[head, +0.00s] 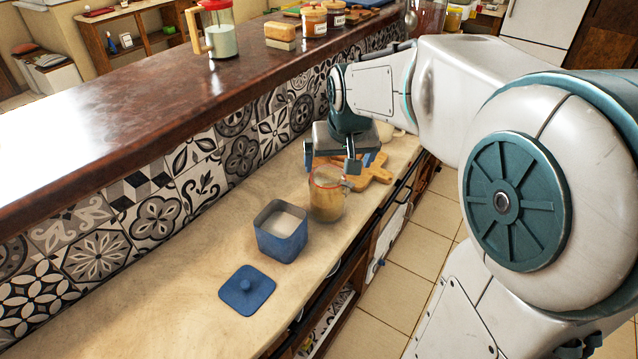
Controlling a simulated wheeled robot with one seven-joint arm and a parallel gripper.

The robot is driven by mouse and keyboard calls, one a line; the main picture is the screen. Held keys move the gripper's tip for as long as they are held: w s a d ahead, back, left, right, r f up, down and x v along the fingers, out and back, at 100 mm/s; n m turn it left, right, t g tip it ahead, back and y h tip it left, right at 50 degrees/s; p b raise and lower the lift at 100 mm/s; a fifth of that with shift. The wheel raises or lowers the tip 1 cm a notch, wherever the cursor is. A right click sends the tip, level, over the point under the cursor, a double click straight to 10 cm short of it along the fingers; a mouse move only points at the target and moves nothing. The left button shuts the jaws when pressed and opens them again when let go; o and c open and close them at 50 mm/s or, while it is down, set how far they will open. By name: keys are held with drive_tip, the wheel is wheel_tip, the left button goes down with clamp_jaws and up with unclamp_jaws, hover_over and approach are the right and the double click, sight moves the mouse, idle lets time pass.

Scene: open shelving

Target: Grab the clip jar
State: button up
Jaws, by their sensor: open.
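The clip jar (327,203) is clear glass with a red ring at its top and something tan showing in or through it. It stands upright on the pale counter, just right of the blue canister. My gripper (331,163) is above the jar's top in the picture, with its fingers pointing down. The fingers are apart and nothing shows between them. I cannot tell from this one view whether the gripper is directly over the jar or beyond it.
A blue open canister (281,238) with pale contents stands close left of the jar. Its blue lid (247,290) lies nearer. A wooden board (373,174) lies behind the jar. The tiled wall and raised brown ledge (130,110) bound the counter (190,290) on the left.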

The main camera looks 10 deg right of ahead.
hover_over(327, 195)
wheel_tip(327, 195, down, 3)
drive_tip(key=x, duration=0.4)
drive_tip(key=d+x, duration=0.1)
drive_tip(key=x, duration=0.3)
drive_tip(key=p+x, duration=0.1)
drive_tip(key=x, duration=0.4)
drive_tip(key=shift+d, duration=0.15)
drive_tip(key=c, duration=1.3)
